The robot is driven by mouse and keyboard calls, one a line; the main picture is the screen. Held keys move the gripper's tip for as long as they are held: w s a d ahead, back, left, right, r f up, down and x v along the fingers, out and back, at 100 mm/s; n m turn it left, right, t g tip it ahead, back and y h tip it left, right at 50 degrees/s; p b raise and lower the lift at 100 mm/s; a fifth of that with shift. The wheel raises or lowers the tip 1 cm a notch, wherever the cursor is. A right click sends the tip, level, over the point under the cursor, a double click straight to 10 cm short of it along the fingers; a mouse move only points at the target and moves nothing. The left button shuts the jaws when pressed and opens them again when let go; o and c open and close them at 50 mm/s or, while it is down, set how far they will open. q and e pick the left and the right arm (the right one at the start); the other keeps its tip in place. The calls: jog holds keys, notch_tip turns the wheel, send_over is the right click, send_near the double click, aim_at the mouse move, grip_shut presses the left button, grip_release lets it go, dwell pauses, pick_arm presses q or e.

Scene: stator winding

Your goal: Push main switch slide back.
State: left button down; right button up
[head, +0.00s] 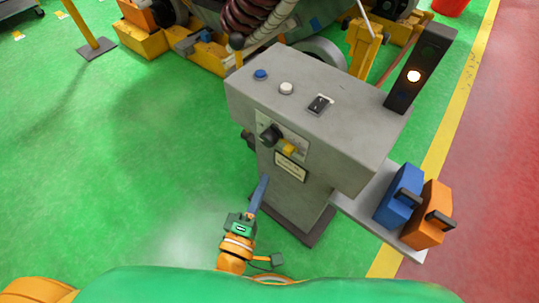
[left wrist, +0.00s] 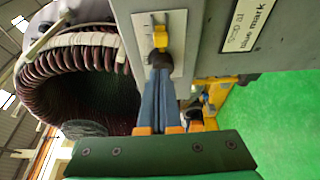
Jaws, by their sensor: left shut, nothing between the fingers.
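A grey control pedestal (head: 310,130) stands ahead. Its front plate (head: 262,122) carries a black knob (head: 268,134) and, to the knob's right, a small yellow slide piece (head: 289,149). In the left wrist view the plate (left wrist: 145,30) shows the yellow slide piece (left wrist: 160,37) with the dark knob (left wrist: 159,60) below it. My left gripper (head: 264,180), with blue fingers, is shut and empty, below the plate in the head view. Its fingertips (left wrist: 158,72) overlap the knob's lower edge in the wrist view; I cannot tell whether they touch. My right gripper is not in view.
The pedestal top has a blue button (head: 260,74), a white button (head: 286,88) and a black rocker (head: 319,104). A side shelf (head: 360,205) holds blue and orange blocks. Green floor (head: 120,180) at left is clear.

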aim_at(285, 152)
pick_arm(q)
jog(key=shift+w, duration=0.1)
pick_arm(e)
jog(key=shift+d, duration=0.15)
pick_arm(q)
jog(key=x, duration=1)
jog(key=shift+s+d+f, duration=0.1)
jog(key=shift+s+d, duration=0.35)
jog(key=shift+d, duration=0.05)
jog(key=shift+s+d, duration=0.3)
jog(key=shift+d, duration=0.15)
jog(key=shift+a, duration=0.1)
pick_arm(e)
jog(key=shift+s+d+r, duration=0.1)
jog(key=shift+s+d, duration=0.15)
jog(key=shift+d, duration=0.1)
